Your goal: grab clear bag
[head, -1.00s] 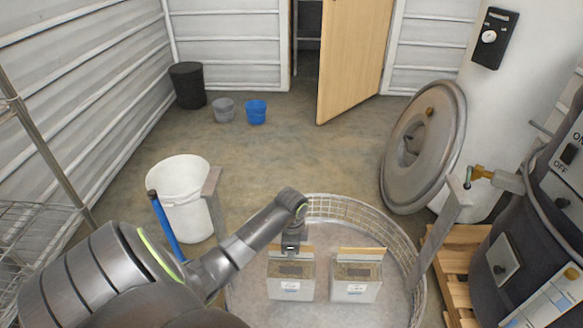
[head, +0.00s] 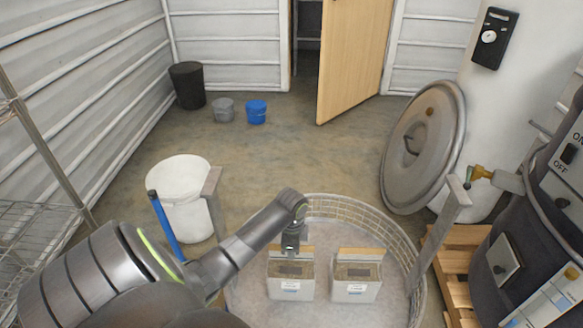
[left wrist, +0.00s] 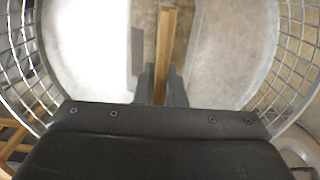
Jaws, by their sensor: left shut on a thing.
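Two clear bags with brown contents and white labels stand upright side by side in a round wire-walled basket (head: 345,208). They are the left bag (head: 291,288) and the right bag (head: 356,291), each with a tan strip along its top. My left gripper (head: 290,250) reaches down to the left bag's top. In the left wrist view, my left gripper (left wrist: 161,84) is shut on the tan strip (left wrist: 167,38) of that bag. The bag still appears to rest on the basket floor. My right gripper is not in view.
Metal posts stand at the basket's left (head: 213,195) and right (head: 443,225). A white bucket (head: 182,205) is to the left. A large round lid (head: 423,150) leans at the right, near a wooden pallet (head: 455,265).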

